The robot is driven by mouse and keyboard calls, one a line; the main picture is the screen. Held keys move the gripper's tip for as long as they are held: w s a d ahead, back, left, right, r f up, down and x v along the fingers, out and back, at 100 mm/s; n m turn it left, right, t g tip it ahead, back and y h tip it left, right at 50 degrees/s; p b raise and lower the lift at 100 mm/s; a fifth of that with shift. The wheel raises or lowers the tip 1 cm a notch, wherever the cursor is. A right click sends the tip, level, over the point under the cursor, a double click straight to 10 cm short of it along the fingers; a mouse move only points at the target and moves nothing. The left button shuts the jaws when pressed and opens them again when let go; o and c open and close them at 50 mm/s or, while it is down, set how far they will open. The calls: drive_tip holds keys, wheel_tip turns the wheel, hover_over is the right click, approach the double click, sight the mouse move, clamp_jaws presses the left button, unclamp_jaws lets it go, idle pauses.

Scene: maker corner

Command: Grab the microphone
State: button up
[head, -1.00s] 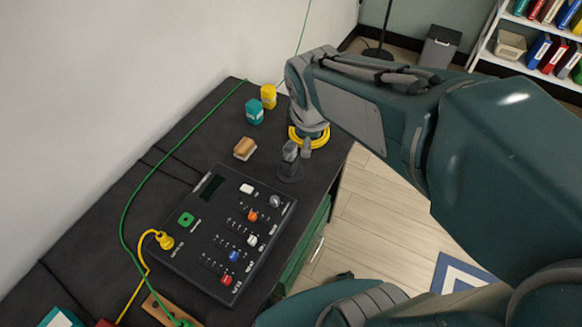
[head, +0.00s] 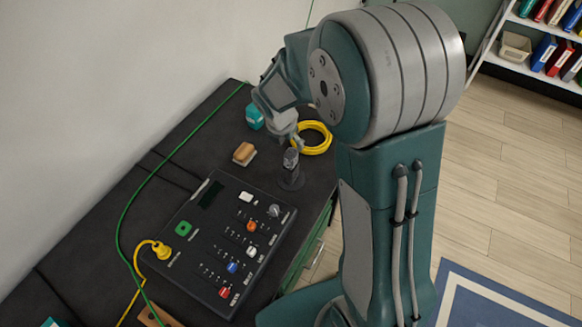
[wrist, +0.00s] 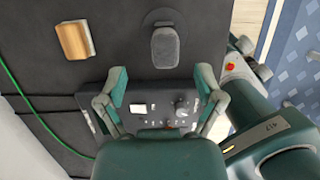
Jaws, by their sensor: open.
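The microphone (head: 290,167) is a dark grey, upright piece with a rounded head on a round black base. It stands on the black bench top, just past the control box's far right corner. In the wrist view the microphone (wrist: 165,47) is seen from above, ahead of the fingertips and roughly in line with the gap between them. My gripper (wrist: 161,83) is open and empty, with one finger at each side. In the head view my gripper (head: 291,138) is just behind and above the microphone, partly hidden by my arm.
The black control box (head: 210,240) with knobs fills the near bench. A wood-backed block (head: 244,153) lies left of the microphone, a teal container (head: 254,117) behind it. A yellow cable coil (head: 318,138) lies behind right. A green cable (head: 150,180) runs along the left.

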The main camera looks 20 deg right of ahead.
sight(290, 152)
drive_tip(key=x, duration=0.4)
drive_tip(key=s+x, duration=0.1)
drive_tip(key=x, duration=0.2)
drive_tip(key=shift+w+f, duration=0.1)
drive_tip(key=shift+f, duration=0.15)
clamp_jaws()
